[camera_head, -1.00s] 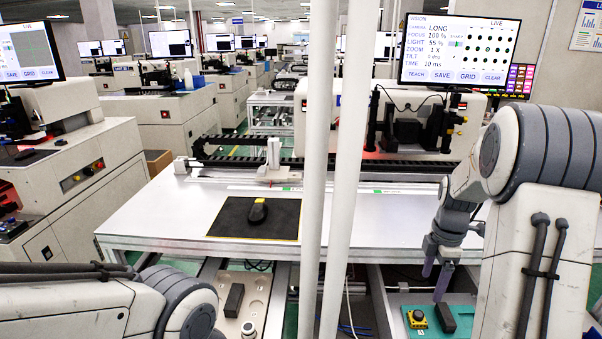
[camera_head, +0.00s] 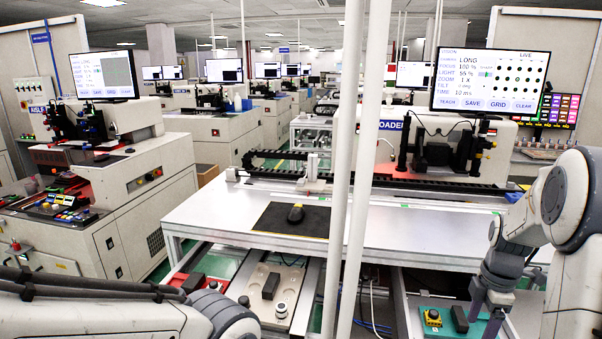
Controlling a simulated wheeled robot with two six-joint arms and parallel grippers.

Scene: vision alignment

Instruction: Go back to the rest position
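My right gripper (camera_head: 490,301) hangs down at the lower right, over the edge of a green tray (camera_head: 462,328). Its two fingers look a little apart with nothing seen between them. My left arm comes in at the lower left, but its gripper is outside the view.
Two white posts (camera_head: 341,150) rise in front of the table. A beige tray (camera_head: 256,306) with a dark block (camera_head: 271,286) sits below its front edge. A yellow button box (camera_head: 432,317) and a dark block (camera_head: 460,319) lie on the green tray. Machines with monitors (camera_head: 489,79) stand behind.

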